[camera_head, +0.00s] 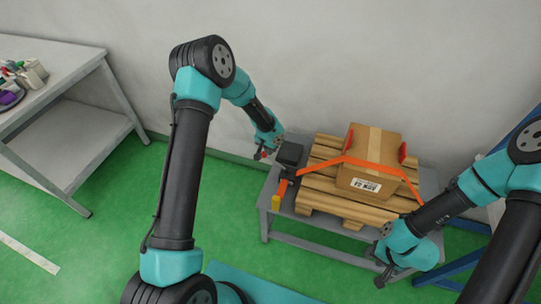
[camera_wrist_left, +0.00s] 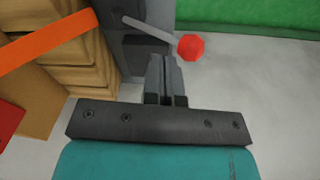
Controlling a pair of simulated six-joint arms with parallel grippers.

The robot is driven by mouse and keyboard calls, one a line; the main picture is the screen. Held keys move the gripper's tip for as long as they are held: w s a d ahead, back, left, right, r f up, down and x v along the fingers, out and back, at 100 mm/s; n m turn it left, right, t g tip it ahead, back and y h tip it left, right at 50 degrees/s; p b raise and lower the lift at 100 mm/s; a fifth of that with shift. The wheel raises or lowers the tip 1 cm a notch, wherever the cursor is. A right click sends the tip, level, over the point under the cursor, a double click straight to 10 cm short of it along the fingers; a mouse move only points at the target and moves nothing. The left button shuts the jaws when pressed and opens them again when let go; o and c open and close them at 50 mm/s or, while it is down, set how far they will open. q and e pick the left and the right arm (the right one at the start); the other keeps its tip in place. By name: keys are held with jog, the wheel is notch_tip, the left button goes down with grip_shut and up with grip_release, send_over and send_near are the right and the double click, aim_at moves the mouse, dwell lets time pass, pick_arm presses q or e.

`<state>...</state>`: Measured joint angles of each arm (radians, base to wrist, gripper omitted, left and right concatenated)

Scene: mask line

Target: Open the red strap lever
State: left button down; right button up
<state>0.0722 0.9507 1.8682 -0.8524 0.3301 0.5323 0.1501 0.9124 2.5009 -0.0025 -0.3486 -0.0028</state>
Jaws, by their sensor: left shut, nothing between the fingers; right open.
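The red strap lever shows in the left wrist view as a thin grey rod (camera_wrist_left: 148,30) with a red knob (camera_wrist_left: 191,46). The rod runs out from a dark grey block (camera_wrist_left: 148,60); in the head view the block (camera_head: 289,154) sits on the table's left part, and the red knob (camera_head: 262,154) shows small beside my left gripper (camera_head: 272,149). My left gripper (camera_wrist_left: 166,62) is shut and empty, its fingertips close by the rod, left of the knob. I cannot tell whether they touch it. My right gripper (camera_head: 382,273) is open and empty, low near the table's front right.
An orange strap (camera_head: 325,164) runs over a cardboard box (camera_head: 371,162) with red corner pieces on a wooden pallet (camera_head: 345,207). A yellow piece (camera_head: 276,202) is at the grey table's (camera_head: 300,222) left edge. A workbench (camera_head: 55,75) stands at far left.

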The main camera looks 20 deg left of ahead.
pick_arm(q)
jog(key=a+r, duration=0.4)
jog(key=r, duration=0.1)
jog(key=shift+s+r, duration=0.25)
jog(key=s+d+f+n+h, duration=0.1)
jog(key=s+d+f, duration=0.1)
jog(key=s, duration=0.7)
jog(key=s+d+f+n+h, duration=0.1)
jog(key=s+d+f, duration=0.1)
jog(key=s, duration=0.7)
jog(key=s+d+f+n, duration=0.2)
jog(key=s+f, duration=0.2)
jog(key=s, duration=0.6)
jog(key=shift+d+f+h, duration=0.25)
jog(key=shift+h, duration=0.15)
